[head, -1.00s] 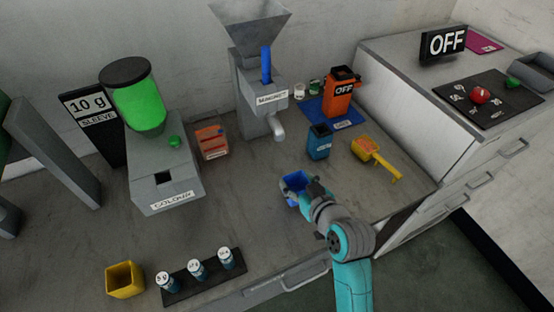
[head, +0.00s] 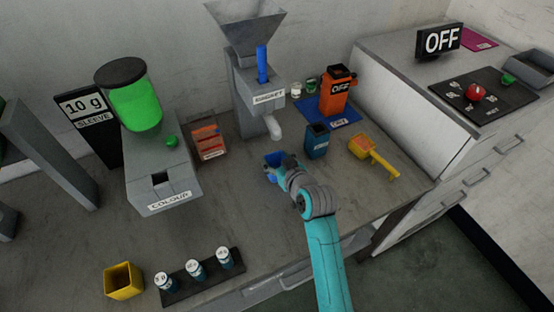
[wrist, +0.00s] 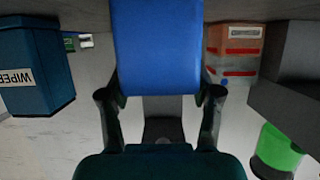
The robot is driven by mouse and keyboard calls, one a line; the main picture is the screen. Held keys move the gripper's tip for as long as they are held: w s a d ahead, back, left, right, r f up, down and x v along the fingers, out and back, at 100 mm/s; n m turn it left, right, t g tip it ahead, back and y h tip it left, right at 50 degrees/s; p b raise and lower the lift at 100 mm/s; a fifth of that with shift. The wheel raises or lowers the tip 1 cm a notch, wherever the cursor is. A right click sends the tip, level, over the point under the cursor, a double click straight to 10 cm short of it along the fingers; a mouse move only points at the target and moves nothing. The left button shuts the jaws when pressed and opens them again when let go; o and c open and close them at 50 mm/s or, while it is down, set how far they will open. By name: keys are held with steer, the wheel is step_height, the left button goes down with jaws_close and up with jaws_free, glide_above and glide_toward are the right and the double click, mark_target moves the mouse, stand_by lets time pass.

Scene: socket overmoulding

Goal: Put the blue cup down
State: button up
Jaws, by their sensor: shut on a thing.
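The blue cup (head: 272,160) is at the middle of the bench in the head view, in front of the magnet hopper's spout. Its open top shows, and part of its side is hidden by my gripper (head: 282,172). In the wrist view the blue cup (wrist: 158,45) fills the upper middle. My gripper (wrist: 160,105) has a finger at each side of it and is shut on it. I cannot tell whether the cup's base touches the bench.
The magnet hopper (head: 250,95) stands behind the cup. A dark blue wiper bin (head: 317,142) and a yellow scoop (head: 372,155) are to the right. An orange-marked box (head: 208,142) and the colour dispenser (head: 160,180) are to the left. Bare bench (head: 215,205) lies left of the cup.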

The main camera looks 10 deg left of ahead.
steer(key=shift+f, duration=0.15)
steer(key=o, duration=1.1)
steer(key=shift+r, duration=0.2)
steer(key=v, duration=1.2)
